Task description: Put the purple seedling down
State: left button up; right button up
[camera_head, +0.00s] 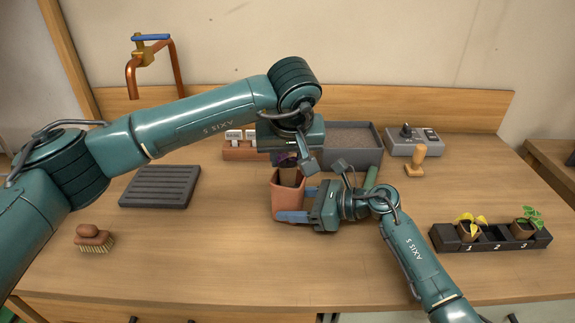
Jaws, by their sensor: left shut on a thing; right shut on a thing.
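The purple seedling (284,158) shows as a few dark purple leaves under my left gripper (291,164), which is shut on it. The arm and gripper cover most of the plant. It is right at the mouth of a terracotta pot (287,199); I cannot tell whether its base is inside the pot. My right gripper (301,204) is shut on the pot from the right side. The pot looks upright; whether it touches the bench is unclear. A dark holder (449,245) at the right has numbered slots, with a yellow seedling (469,228) at 1, a green seedling (526,222) at 3, and slot 2 empty.
A grey soil bin (366,154) stands behind the grippers, with a label rack (238,151) left of it. A switch box (413,142) and wooden stamp-like tool (415,161) are at back right. A ridged dark tray (161,186) and brush (93,238) lie left. The front middle is clear.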

aim_at(288, 167)
pick_arm(q)
jog(key=shift+f, duration=1.15)
jog(key=shift+f, duration=0.4)
jog(key=o, duration=1)
jog(key=shift+s+f, duration=0.1)
jog(key=shift+f, duration=0.2)
jog(key=shift+o, duration=0.3)
jog(key=shift+r, duration=0.3)
jog(key=v, duration=1.2)
jog(key=shift+r, duration=0.4)
jog(key=shift+c, duration=0.6)
